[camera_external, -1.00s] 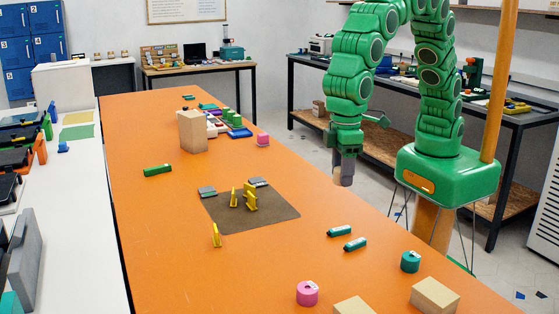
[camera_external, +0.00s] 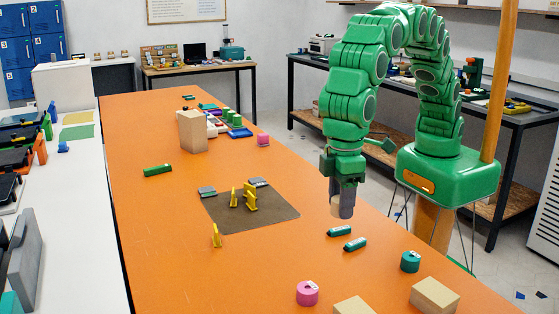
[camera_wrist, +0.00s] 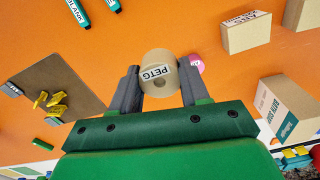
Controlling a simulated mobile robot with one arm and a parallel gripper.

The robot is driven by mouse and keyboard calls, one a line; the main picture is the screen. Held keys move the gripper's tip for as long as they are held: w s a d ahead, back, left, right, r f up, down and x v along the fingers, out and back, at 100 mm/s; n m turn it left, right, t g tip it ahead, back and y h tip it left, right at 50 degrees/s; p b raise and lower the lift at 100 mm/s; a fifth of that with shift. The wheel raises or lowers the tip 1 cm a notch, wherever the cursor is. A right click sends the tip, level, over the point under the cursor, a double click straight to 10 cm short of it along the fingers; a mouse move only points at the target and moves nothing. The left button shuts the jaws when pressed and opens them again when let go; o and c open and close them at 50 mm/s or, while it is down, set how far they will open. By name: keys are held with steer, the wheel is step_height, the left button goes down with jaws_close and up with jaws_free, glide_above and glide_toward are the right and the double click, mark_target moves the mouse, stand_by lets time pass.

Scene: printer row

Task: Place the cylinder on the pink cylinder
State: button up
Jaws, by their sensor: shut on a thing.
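My gripper (camera_external: 343,184) is shut on a grey-beige cylinder (camera_external: 342,206) and holds it above the orange table. In the wrist view the cylinder (camera_wrist: 160,62) sits between the two dark fingers, with a label reading PETG and a hole in its end. The pink cylinder (camera_external: 307,293) stands on the table near the front, lower and nearer the camera than my gripper.
Two teal markers (camera_external: 355,244) lie below my gripper. A teal cylinder (camera_external: 410,261) and cardboard boxes (camera_external: 434,296) stand near the pink cylinder. A brown mat (camera_external: 270,219) with yellow pieces lies to the left. Bare orange table lies between mat and pink cylinder.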

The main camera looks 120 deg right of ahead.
steer(key=shift+w+a+f, duration=1.35)
steer(key=shift+w+f, duration=0.1)
steer(key=shift+w, duration=1.4)
glide_above(307, 288)
steer(key=shift+s+d+f, duration=0.1)
steer(key=shift+s+f, duration=0.05)
steer(key=shift+f, duration=2.55)
steer(key=shift+f, duration=0.2)
steer(key=shift+f, duration=1.5)
steer(key=shift+f, duration=0.2)
steer(key=o, duration=1)
steer(key=shift+o, duration=0.2)
steer(key=shift+r, duration=0.1)
